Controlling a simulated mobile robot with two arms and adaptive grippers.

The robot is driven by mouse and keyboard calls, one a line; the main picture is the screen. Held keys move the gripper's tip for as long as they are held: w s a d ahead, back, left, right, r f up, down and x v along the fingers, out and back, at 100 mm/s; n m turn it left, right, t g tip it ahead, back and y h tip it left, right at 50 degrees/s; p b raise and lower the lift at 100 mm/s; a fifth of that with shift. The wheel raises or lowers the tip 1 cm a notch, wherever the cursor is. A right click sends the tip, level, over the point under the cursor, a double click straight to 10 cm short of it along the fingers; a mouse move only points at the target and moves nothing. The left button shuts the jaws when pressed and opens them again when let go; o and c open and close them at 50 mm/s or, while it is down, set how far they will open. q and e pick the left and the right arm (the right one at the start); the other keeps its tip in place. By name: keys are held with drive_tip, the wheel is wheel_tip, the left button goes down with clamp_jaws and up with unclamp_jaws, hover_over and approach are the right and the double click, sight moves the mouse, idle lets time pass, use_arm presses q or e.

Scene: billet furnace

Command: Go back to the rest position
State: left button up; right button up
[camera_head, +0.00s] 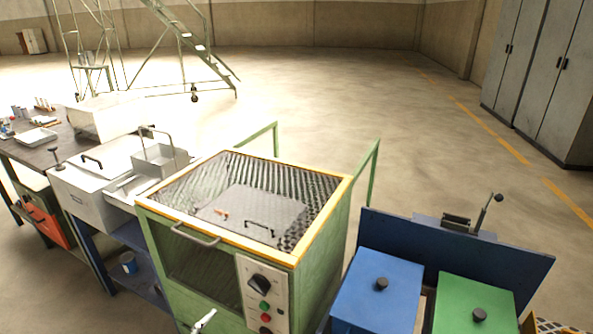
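Neither of my grippers shows in the head view. The green furnace (318,231) stands in the middle, with a yellow-rimmed top of dark mesh. A grey plate (250,210) with a black handle (259,228) shows within the rim, and a small orange piece (221,213) is near its left side. A bar handle (195,236) is on the front. A control panel (265,292) with a black knob and buttons is at its front right. A small pale part (203,320) shows at the bottom edge; I cannot tell what it is.
A blue bin (378,295) and a green bin (473,305) stand at the right before a dark blue panel (450,255). A workbench (40,157) with white boxes (88,205) is left. Grey cabinets (540,75) and stairs (185,40) are behind. The floor beyond is open.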

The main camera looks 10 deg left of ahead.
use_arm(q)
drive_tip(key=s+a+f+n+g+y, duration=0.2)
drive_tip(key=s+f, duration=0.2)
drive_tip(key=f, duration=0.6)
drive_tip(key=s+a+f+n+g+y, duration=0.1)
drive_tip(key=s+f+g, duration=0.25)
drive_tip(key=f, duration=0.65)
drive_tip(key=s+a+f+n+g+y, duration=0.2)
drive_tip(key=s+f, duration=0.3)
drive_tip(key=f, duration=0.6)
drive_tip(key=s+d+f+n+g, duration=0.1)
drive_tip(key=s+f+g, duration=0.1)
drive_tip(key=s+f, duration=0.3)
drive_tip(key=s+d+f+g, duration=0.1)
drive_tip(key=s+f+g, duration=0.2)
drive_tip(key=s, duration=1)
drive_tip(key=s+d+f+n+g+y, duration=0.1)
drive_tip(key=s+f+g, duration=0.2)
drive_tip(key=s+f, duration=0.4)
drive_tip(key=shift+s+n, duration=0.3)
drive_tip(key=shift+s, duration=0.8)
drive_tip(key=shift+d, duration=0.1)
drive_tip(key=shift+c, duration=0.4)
